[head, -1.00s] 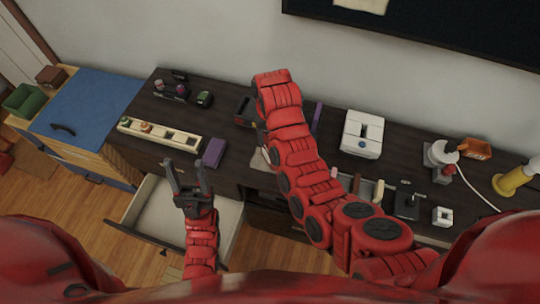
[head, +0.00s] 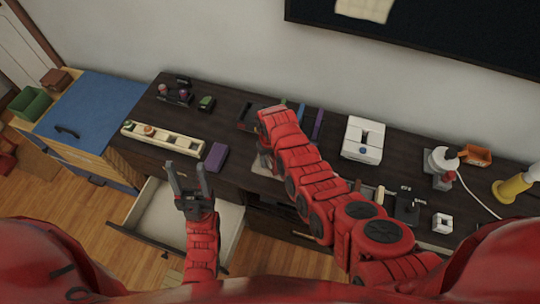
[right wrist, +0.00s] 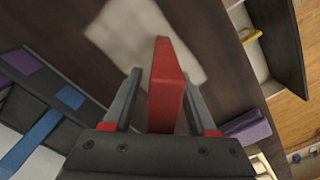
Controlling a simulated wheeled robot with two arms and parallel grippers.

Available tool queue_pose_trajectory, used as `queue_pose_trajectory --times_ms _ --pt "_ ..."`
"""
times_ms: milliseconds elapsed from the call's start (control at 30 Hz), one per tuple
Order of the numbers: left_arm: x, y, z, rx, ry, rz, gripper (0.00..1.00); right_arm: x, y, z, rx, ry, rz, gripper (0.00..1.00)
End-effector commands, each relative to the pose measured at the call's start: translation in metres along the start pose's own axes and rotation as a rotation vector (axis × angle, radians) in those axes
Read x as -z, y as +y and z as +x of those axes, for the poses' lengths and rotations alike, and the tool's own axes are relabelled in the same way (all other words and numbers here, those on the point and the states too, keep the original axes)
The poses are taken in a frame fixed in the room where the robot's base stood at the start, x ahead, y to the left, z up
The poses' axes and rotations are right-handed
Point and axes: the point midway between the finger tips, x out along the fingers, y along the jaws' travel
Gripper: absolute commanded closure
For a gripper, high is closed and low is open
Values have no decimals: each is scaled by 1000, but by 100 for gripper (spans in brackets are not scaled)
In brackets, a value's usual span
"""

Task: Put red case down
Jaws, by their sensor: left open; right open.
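The red case (right wrist: 166,88) shows in the right wrist view as a narrow upright slab between the two fingers of my right gripper (right wrist: 161,74). The fingers are open, with a visible gap on the case's left; whether the right finger touches it I cannot tell. A pale patch (right wrist: 140,35) on the dark desktop lies beyond the case. In the head view my right arm hides its gripper and the case. My left gripper (head: 188,180) is open and empty above the open drawer, away from the case.
A dark desk (head: 245,155) runs along the wall. A purple box (head: 216,157) and a cream tray (head: 163,140) stand left of my right arm. An open drawer (head: 150,205) juts out below.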

Motion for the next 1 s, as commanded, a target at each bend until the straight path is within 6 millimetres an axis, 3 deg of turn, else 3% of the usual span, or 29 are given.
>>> queue_pose_trajectory --times_ms 433,767,1000 --pt "0 0 2 0 0 0 43 0 0 8 0 2 2 43" --pt "0 0 2 0 0 0 43 0 0 8 0 2 1 100" --pt "0 0 2 0 0 0 43 0 0 8 0 3 1 100"
